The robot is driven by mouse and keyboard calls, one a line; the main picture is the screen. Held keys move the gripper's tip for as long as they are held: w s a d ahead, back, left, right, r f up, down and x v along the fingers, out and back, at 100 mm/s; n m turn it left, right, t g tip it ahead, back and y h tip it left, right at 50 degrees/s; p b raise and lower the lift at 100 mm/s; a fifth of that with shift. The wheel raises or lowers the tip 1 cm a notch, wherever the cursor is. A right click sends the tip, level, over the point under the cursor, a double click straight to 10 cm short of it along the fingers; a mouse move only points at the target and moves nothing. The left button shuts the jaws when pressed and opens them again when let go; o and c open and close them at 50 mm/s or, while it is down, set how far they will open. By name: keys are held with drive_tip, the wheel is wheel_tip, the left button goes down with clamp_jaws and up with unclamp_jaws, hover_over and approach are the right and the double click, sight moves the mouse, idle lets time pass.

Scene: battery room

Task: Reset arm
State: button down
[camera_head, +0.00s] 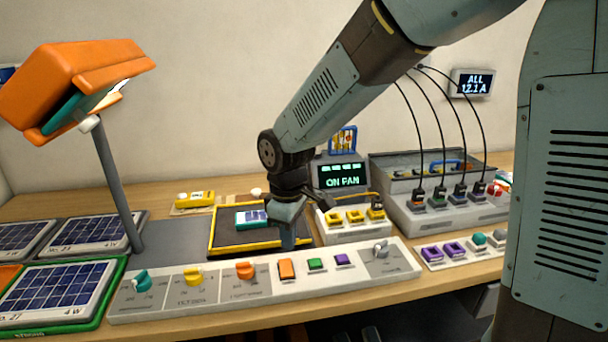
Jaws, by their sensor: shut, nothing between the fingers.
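My arm reaches down from the upper right. My gripper (287,240) points down over the right part of a black tray with a yellow rim (220,252). It is shut and holds nothing. A small teal and white piece with a blue panel (252,217) lies on the tray just left of my gripper and is partly covered by it. I cannot tell whether the fingertips touch the tray.
A long grey control panel (215,293) with knobs and buttons runs along the front. An orange lamp (70,85) on a grey post stands left. Solar panels (60,290) lie left. A meter reading "ON PAN" (343,181) and a cabled battery unit (440,215) stand right.

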drive_tip(key=d+r+m+t, duration=0.1)
drive_tip(key=d+r+m, duration=0.3)
drive_tip(key=d+r, duration=0.4)
drive_tip(key=s+d+r+m+t, duration=0.1)
drive_tip(key=s+d+r+m, duration=0.2)
drive_tip(key=d, duration=0.4)
drive_tip(key=s+d+r+m+t, duration=0.2)
drive_tip(key=s+d+m, duration=0.2)
drive_tip(key=d, duration=0.3)
drive_tip(key=s+d+r+m+t, duration=0.1)
drive_tip(key=s+d+r+m, duration=0.2)
drive_tip(key=d, duration=0.4)
drive_tip(key=shift+s+r+t, duration=0.3)
drive_tip(key=shift+s+r, duration=0.05)
drive_tip(key=shift+s, duration=0.1)
drive_tip(key=shift+a, duration=0.1)
